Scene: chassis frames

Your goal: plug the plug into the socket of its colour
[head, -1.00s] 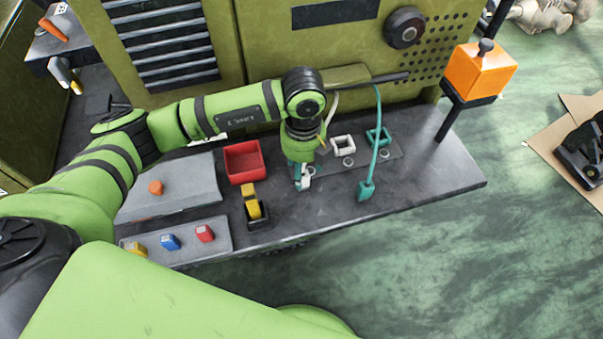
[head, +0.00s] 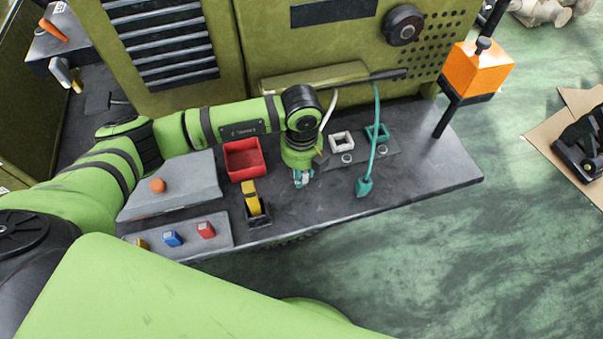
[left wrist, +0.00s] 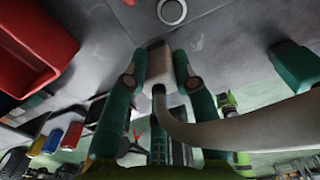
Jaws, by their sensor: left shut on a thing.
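My left gripper (head: 303,179) is over the bench, between the red bin and the hanging teal plug. In the left wrist view its teal fingers (left wrist: 158,66) are shut on the white plug (left wrist: 157,62), with the white cable (left wrist: 215,132) running off to the right. The white socket (head: 342,141) is behind and right of the gripper, with the teal socket (head: 377,133) to its right. The teal plug (head: 364,187) is at the end of its teal cable (head: 375,140) and also shows in the left wrist view (left wrist: 295,66). My right gripper is out of view.
The red bin (head: 245,172) and a yellow-and-black device (head: 253,200) stand left of the gripper. A grey panel with coloured switches (head: 190,238) is farther left. The machine cabinet (head: 330,45) rises behind. The right front of the bench (head: 430,175) is clear.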

